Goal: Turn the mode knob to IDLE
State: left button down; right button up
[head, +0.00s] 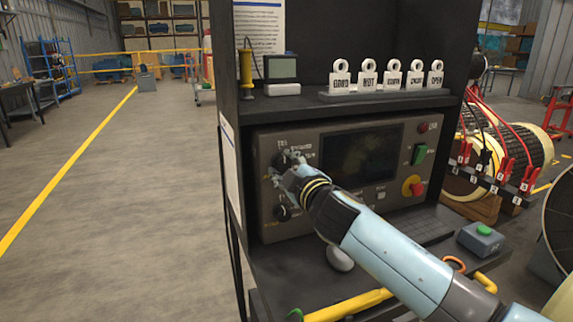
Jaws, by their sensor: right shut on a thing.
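The control panel (265,140) stands upright in a dark cabinet at the middle of the head view. Its dark upper knob (279,161), with small labels around it, sits at the panel's upper left; I take it for the mode knob. My right gripper (287,165) is at this knob, shut on it, with my arm reaching in from the lower right. The fingers and wrist partly cover the knob, so its pointer and setting cannot be read. My left gripper is not in view.
A second knob (281,213) is just below. A dark screen (362,155), green switch (419,154) and red-yellow button (412,186) lie to the right. A mouse (339,258) and keyboard (425,231) lie on the shelf below. Hanging-tag blocks (385,97) stand above. Open floor lies left.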

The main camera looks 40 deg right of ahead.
jog(key=shift+f+n, duration=0.1)
jog(key=shift+n, duration=0.4)
jog(key=o, duration=1.2)
jog(key=shift+c, duration=0.2)
jog(key=shift+s, duration=0.1)
jog(key=v, duration=1.2)
